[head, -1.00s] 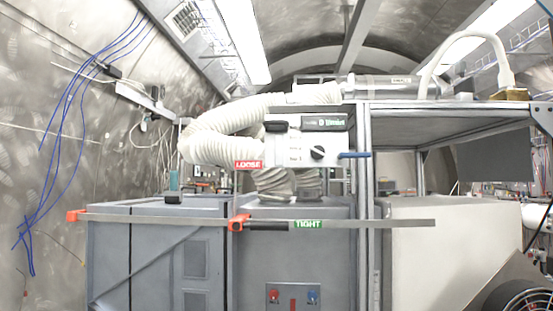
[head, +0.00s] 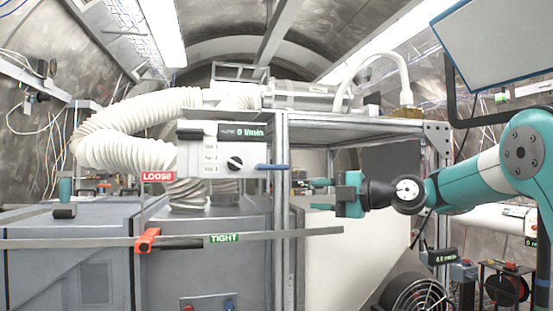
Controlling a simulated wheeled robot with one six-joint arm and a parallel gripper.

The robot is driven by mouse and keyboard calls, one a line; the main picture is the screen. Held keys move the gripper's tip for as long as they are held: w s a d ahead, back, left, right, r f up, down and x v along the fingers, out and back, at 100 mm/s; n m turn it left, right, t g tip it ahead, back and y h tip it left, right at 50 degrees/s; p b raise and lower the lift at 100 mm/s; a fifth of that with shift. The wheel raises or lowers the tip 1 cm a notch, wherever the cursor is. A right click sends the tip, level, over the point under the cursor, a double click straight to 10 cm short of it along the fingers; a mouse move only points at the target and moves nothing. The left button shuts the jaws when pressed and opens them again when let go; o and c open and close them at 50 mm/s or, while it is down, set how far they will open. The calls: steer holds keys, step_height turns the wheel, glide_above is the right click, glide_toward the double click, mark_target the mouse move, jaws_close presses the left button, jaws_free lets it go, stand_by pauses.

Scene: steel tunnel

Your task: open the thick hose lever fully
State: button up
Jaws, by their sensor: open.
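A blue lever (head: 272,167) sticks out to the right from the box and lies about horizontal. The box's display (head: 241,132) reads 0 l/min. My gripper (head: 318,191) is open and empty, pointing left. In the picture it is to the right of the blue lever and slightly lower, apart from it. I cannot tell the difference in depth.
A metal strap with an orange clamp (head: 147,240) and a green TIGHT label (head: 224,238) crosses in front of the grey cabinets (head: 205,270). A red LOOSE label (head: 158,176) is beside the box. A frame post (head: 281,230) stands right of the box.

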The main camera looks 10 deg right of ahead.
mark_target(280, 166)
steer(key=w+d+r+n+t+y+p, duration=0.1)
steer(key=w+d+r+n+t, duration=0.15)
steer(key=d+r, duration=0.2)
steer(key=shift+n+g, duration=0.35)
steer(key=p+x, duration=1)
steer(key=x, duration=0.4)
steer(key=shift+w+a, duration=0.2)
steer(key=shift+w+a+f+p, duration=0.15)
steer(key=shift+w+a+p, duration=0.3)
steer(key=shift+w+p, duration=0.05)
jaws_close()
